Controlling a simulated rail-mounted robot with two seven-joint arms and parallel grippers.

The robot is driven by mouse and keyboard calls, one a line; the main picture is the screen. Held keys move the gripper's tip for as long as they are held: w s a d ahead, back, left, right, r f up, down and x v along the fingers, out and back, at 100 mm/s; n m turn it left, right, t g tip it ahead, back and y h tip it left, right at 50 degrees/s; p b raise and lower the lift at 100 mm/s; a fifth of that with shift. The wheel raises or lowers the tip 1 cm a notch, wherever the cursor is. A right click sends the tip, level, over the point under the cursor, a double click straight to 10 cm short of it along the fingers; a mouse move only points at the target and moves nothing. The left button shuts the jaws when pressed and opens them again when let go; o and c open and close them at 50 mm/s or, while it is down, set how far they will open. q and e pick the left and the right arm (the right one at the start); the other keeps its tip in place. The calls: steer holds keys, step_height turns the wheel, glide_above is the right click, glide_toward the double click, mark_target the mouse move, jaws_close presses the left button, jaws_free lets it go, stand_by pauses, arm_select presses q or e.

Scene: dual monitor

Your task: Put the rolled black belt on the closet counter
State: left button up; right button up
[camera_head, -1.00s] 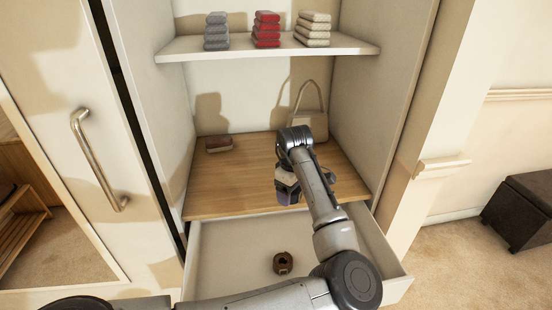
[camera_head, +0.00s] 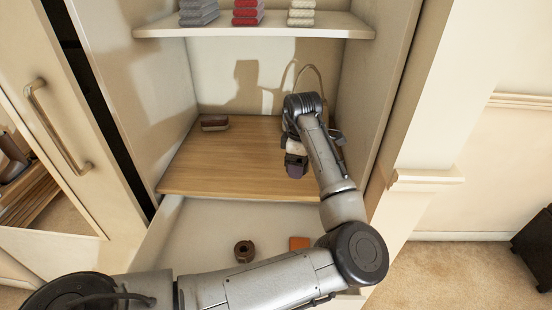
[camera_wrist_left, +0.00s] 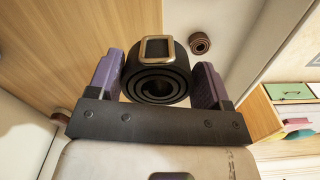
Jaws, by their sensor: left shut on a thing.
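The rolled black belt (camera_wrist_left: 157,80), with a gold square buckle, is held between the purple finger pads of my left gripper (camera_wrist_left: 157,85) in the left wrist view. In the head view, my left gripper (camera_head: 296,162) is over the right part of the wooden closet counter (camera_head: 230,165); the belt is hidden there. The counter's wood also fills the upper left of the wrist view (camera_wrist_left: 70,45). I cannot tell the exact gap between belt and counter. My right gripper is not in view.
The open drawer (camera_head: 195,230) below holds a brown rolled belt (camera_head: 244,251) and an orange item (camera_head: 300,243). A brown item (camera_head: 215,123) sits at the counter's back left. A handbag (camera_head: 312,75) is behind my arm. The counter's middle is clear.

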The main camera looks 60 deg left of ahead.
arm_select(q)
steer(key=a+f+b, duration=0.1)
steer(key=a+f, duration=0.1)
steer(key=a, duration=0.1)
steer(key=w+a+f+b, duration=0.1)
steer(key=a+f, duration=0.1)
steer(key=a, duration=0.1)
steer(key=w+a+f+b, duration=0.1)
steer(key=a+f, duration=0.1)
steer(key=a, duration=0.2)
steer(key=shift+w, duration=0.25)
steer(key=shift+f+b, duration=1.1)
steer(key=shift+f, duration=1.05)
steer(key=shift+r, duration=0.1)
steer(key=o, duration=1)
